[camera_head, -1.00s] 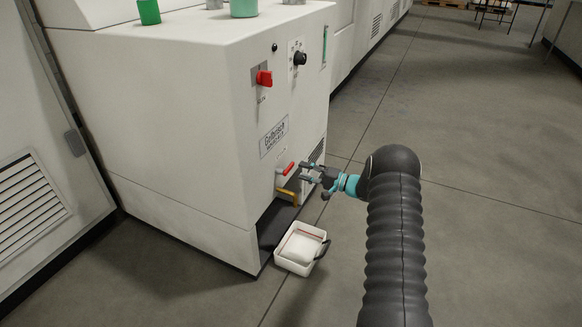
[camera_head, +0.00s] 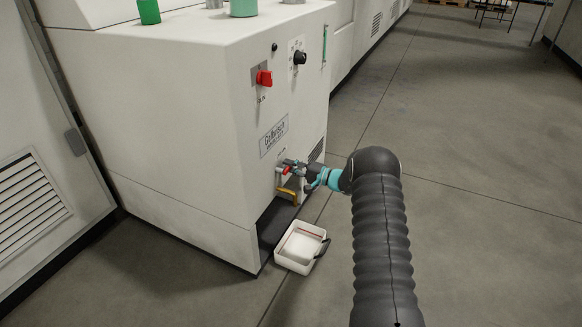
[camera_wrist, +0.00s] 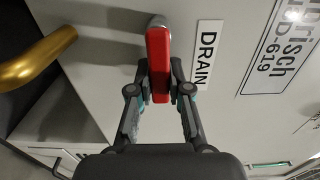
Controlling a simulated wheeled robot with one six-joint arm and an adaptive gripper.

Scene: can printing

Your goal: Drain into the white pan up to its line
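The white pan (camera_head: 283,262) sits on the floor at the foot of the machine, below the brass spout (camera_head: 289,193). A red line shows on the pan's inner wall, and the inside is pale; I cannot tell how full it is. The red drain handle (camera_head: 285,170) is on the machine's front above the spout. In the wrist view the red handle (camera_wrist: 159,62) stands beside a "DRAIN" label (camera_wrist: 207,55), with the brass spout (camera_wrist: 38,60) at left. My gripper (camera_wrist: 160,85) has its fingers close on both sides of the handle, pads against it.
The white machine (camera_head: 180,130) carries a red switch (camera_head: 264,78) and a black knob (camera_head: 300,58) higher up. A dark opening (camera_head: 272,222) lies behind the pan.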

